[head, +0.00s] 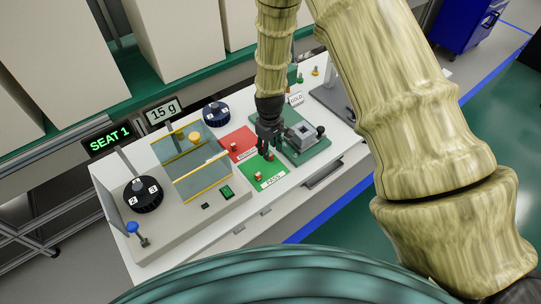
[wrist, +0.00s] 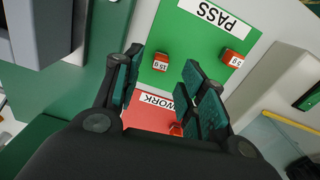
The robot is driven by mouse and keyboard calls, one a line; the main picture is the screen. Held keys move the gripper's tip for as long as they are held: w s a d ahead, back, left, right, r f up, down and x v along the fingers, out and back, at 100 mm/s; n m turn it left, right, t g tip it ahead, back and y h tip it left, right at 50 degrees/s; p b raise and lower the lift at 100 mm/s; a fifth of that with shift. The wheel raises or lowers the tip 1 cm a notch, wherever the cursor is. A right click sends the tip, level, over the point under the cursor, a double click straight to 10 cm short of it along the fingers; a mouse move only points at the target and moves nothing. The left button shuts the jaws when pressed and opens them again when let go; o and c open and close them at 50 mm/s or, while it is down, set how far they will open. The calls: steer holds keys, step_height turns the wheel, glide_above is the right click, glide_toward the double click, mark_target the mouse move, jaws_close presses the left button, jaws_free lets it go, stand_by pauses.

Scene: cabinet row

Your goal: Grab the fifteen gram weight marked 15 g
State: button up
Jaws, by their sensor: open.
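The weight marked 15 g (wrist: 161,62) is a small orange-red block with a white label, lying on the green PASS mat (wrist: 185,28). In the head view it shows just below my gripper (head: 268,150), partly hidden by the fingers. In the wrist view my gripper (wrist: 163,66) is open and empty, with the weight seen between its fingertips. I cannot tell how far above the weight they are. A similar weight (wrist: 232,58) lies on the mat to the right, its label hard to read; it also shows in the head view (head: 257,175).
Another orange-red weight (wrist: 176,129) lies on the red mat (head: 238,138). A grey device (head: 303,134) stands on a green board close right of my gripper. A glass-sided balance (head: 203,175) stands to the left. A screen (head: 163,111) reads 15 g.

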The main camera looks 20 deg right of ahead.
mark_target(271, 157)
steer(key=shift+f+p, duration=0.6)
steer(key=shift+f, duration=1.1)
steer(key=c, duration=0.9)
